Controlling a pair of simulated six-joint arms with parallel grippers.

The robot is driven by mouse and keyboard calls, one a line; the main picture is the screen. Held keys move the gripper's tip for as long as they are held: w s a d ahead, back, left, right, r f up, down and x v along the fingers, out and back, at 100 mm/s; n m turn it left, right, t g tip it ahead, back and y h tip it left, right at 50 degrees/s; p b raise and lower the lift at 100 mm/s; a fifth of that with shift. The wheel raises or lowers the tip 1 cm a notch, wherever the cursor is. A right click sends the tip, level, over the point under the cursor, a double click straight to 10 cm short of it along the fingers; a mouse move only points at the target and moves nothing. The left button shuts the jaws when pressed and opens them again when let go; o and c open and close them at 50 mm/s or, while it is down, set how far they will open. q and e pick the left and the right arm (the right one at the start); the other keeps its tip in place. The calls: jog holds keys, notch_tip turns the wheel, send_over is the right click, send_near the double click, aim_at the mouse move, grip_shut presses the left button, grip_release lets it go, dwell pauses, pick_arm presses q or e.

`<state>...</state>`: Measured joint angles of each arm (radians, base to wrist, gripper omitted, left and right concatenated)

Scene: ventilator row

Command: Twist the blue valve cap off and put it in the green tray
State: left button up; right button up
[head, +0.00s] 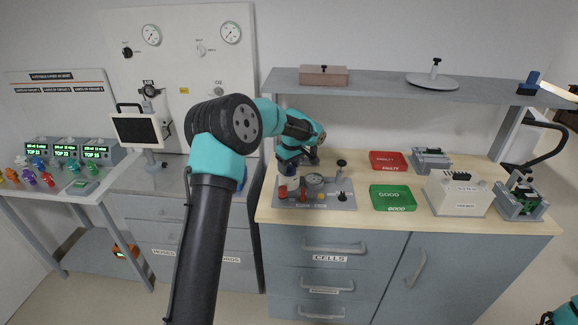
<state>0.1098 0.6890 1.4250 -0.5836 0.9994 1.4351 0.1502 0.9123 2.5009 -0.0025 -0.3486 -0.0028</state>
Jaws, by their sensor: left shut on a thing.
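The grey valve board (330,203) lies on the wooden worktop, with a round gauge, red and orange knobs and a black-knobbed lever. My left gripper (289,172) reaches down over the board's back left part, shut, just behind the red knobs. The blue valve cap does not show clearly; the thing between the fingers is small and mostly hidden by the gripper, and I take it to be the cap. I cannot tell whether it is still on its valve. The green tray (393,198), marked GOOD, lies right of the board. My right gripper is out of view.
A red tray (388,161), marked FAULTY, lies behind the green tray. A white box (458,193) and grey fixtures (520,200) stand to the right. A shelf (390,88) overhangs the worktop's back. A monitor (140,130) stands left of my left arm.

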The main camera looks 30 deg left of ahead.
pick_arm(q)
jog(key=shift+n+g, duration=0.4)
jog(key=shift+n, duration=1.9)
jog(key=n, duration=0.4)
jog(key=shift+n+g, duration=0.3)
